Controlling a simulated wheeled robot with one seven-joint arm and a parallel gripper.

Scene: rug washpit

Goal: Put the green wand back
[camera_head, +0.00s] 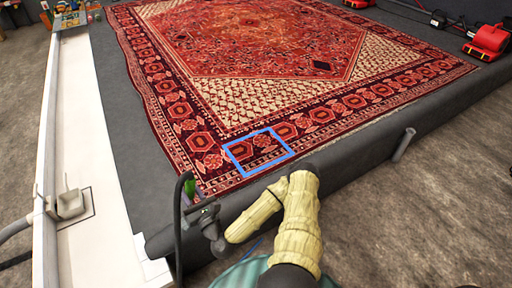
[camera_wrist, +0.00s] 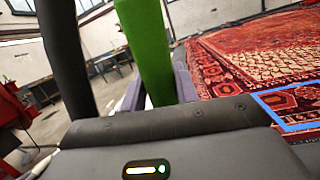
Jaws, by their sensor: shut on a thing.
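The green wand (camera_wrist: 148,45) stands up between the fingers of my gripper (camera_wrist: 158,92) in the wrist view; the gripper is shut on it. Its upper end runs out of the frame, and its lower part is hidden by the gripper body. In the head view only a short green piece of it (camera_head: 190,187) shows, beside a looped black hose (camera_head: 179,215). My gripper (camera_head: 197,207) is there at the near left corner of the rug platform, left of my sleeved arm. The black hose also rises left of the wand in the wrist view (camera_wrist: 65,60).
A patterned red rug (camera_head: 245,65) covers the dark platform, with a blue square outline (camera_head: 257,153) near its front edge. A grey tube (camera_head: 403,145) sticks out from the platform's front. A white channel (camera_head: 75,110) runs along the left. Red machines (camera_head: 488,42) stand at the upper right.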

